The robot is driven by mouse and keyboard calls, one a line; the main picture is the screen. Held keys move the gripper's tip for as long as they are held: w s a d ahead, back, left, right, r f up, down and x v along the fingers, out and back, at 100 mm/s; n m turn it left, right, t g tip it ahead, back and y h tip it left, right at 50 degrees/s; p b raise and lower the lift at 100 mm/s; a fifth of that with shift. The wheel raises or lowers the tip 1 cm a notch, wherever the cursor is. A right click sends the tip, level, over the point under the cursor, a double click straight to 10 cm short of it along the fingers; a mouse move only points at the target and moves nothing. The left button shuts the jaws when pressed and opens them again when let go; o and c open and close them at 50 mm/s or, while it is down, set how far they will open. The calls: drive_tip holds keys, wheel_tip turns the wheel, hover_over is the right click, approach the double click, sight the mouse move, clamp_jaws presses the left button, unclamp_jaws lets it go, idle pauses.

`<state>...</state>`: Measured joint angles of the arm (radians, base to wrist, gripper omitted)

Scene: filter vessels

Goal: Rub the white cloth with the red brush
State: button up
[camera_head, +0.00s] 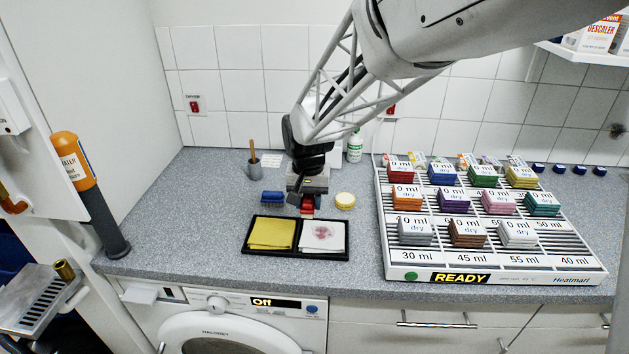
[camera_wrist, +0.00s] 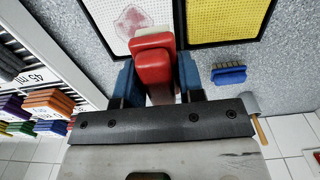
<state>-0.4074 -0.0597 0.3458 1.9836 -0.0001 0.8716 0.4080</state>
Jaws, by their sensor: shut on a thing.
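My gripper (camera_head: 308,202) is shut on the red brush (camera_head: 307,211), just behind the black tray. In the wrist view the red brush (camera_wrist: 152,62) sits between the blue fingers of my gripper (camera_wrist: 158,80). The white cloth (camera_head: 322,236) lies flat in the right half of the black tray (camera_head: 270,254), with a faint reddish stain. The cloth also shows at the top of the wrist view (camera_wrist: 110,18), beyond the brush's far end. Whether the brush touches the cloth I cannot tell.
A yellow cloth (camera_head: 271,232) fills the tray's left half. A grey cup (camera_head: 255,170) stands behind. A rack (camera_head: 391,258) with coloured stacks is at right.

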sight(310, 231)
drive_tip(key=shift+f, duration=2.85)
wheel_tip(310, 231, down, 2)
drive_tip(key=shift+f, duration=0.1)
drive_tip(key=shift+d, duration=0.85)
drive_tip(key=shift+c, duration=0.4)
drive_tip(key=shift+d, duration=2.85)
drive_tip(key=shift+a, duration=0.3)
drive_tip(key=shift+a+r, duration=0.2)
drive_tip(key=shift+a, duration=0.3)
drive_tip(key=shift+a+f, duration=0.2)
drive_tip(key=shift+a, duration=0.75)
drive_tip(key=shift+a+r, duration=0.2)
drive_tip(key=shift+a, duration=1.3)
drive_tip(key=shift+a+f, duration=0.15)
drive_tip(key=shift+a, duration=0.2)
drive_tip(key=shift+a+r, duration=0.15)
drive_tip(key=shift+r, duration=3.9)
